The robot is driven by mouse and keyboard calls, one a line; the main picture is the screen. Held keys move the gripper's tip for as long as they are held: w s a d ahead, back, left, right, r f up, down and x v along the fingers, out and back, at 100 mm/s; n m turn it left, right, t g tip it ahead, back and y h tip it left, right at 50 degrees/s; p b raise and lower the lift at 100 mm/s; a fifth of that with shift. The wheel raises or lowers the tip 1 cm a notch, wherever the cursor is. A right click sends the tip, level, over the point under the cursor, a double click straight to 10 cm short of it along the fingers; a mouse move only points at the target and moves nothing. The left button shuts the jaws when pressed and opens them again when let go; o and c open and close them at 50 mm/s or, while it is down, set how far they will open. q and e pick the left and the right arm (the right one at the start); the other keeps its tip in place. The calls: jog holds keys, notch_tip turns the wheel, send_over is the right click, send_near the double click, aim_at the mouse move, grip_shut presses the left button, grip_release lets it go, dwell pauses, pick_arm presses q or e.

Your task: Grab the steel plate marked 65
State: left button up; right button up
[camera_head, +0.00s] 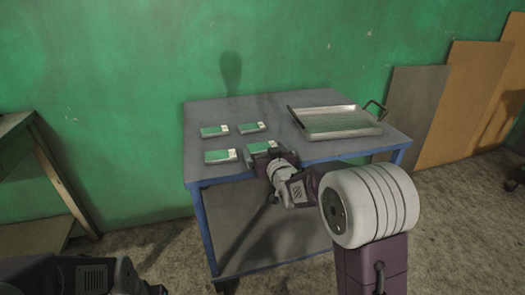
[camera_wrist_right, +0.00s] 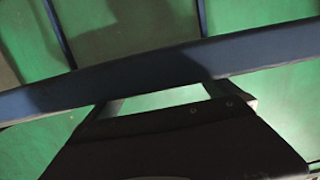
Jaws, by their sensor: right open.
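Several small flat plates with green tops and pale end labels lie on the grey tabletop: a back left plate (camera_head: 214,131), a back right plate (camera_head: 250,127), a front left plate (camera_head: 220,156) and a front right plate (camera_head: 261,146). Their marks are too small to read, so I cannot tell which is 65. My right gripper (camera_head: 279,157) is open at the table's front edge, beside the front right plate and partly covering it. In the right wrist view, my open right gripper (camera_wrist_right: 168,98) shows dark, with a bright green gap. My left gripper (camera_head: 150,288) is cut off at the bottom left.
A metal tray (camera_head: 338,135) with a dark handle stands on the right of the blue-framed table (camera_head: 197,112). Boards (camera_head: 415,110) lean on the green wall at right. Another bench (camera_head: 15,125) stands at far left. The tabletop's back left is clear.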

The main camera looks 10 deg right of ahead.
aim_at(265, 150)
jog(key=c, duration=1.8)
jog(key=shift+r, duration=0.15)
jog(key=shift+r, duration=0.35)
notch_tip(265, 150, up, 4)
jog(key=shift+f+p, duration=0.1)
jog(key=shift+p, duration=1.15)
jog(key=s+d+r+p, duration=0.4)
jog(key=s+d+r, duration=0.1)
jog(key=s, duration=0.5)
jog(key=shift+s+r, duration=0.25)
jog(key=shift+r, duration=0.5)
